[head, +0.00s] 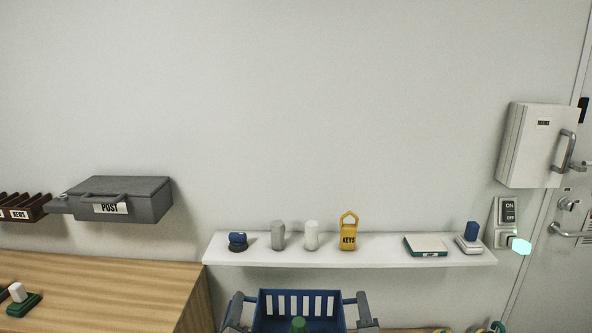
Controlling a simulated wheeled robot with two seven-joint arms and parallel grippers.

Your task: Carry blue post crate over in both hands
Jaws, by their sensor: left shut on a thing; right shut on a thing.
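The blue post crate (300,296) is at the bottom middle of the head view, with its slotted far wall showing and its lower part cut off by the frame. A green thing (298,325) shows inside it. My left gripper (240,299) is shut on the crate's left side. My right gripper (359,299) is shut on its right side. The crate looks about level between them. What is under the crate is out of view.
A white wall shelf (345,258) with small items runs just beyond the crate. A wooden counter (95,285) lies at left, below a grey post box (150,200). A grey door (560,240) and a white wall cabinet (530,150) are at right.

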